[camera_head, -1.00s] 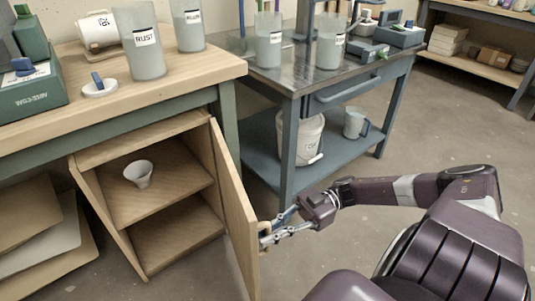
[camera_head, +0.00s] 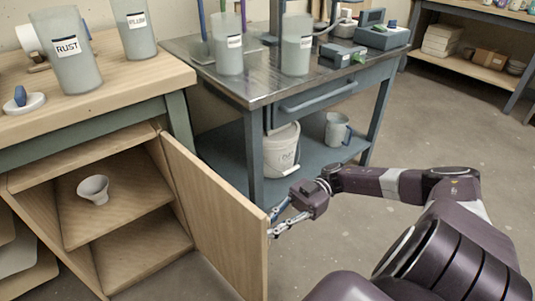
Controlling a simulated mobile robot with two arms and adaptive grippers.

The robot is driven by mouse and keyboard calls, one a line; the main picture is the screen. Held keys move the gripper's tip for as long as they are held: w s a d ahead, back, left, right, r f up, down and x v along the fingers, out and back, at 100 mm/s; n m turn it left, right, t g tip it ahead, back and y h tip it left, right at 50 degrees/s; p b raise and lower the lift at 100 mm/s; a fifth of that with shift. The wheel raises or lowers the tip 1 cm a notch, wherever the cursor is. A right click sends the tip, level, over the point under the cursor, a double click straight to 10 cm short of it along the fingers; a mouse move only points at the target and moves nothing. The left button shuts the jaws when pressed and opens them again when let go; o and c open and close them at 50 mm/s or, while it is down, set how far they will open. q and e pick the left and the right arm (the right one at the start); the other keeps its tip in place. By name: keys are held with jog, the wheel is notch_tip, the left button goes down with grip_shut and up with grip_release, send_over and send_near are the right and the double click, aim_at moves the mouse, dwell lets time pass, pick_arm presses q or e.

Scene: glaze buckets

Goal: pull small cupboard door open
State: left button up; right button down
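The small cupboard (camera_head: 20,182) under the wooden worktop stands at the left of the head view. Its wooden door (camera_head: 215,215) is swung wide open, hinged on the right side of the opening, with its inner face towards me. My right gripper (camera_head: 271,225) is at the door's free edge, on the outer side. Its two fingers are slightly apart, with their tips at the edge. They move with the door and appear closed on its handle, which the door now hides. My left gripper is not in view.
A small white funnel-like cup (camera_head: 93,190) sits on the cupboard's upper shelf. Glaze buckets, one labelled RUST (camera_head: 75,65), stand on the worktop. A metal-topped table (camera_head: 250,88) with a white bucket (camera_head: 282,150) below stands behind the door. Floor (camera_head: 400,145) at the right is clear.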

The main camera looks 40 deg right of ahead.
jog(key=c, duration=2.3)
grip_release()
jog(key=shift+o, duration=0.2)
jog(key=shift+d, duration=0.1)
jog(key=d, duration=0.7)
jog(key=shift+s+d, duration=0.2)
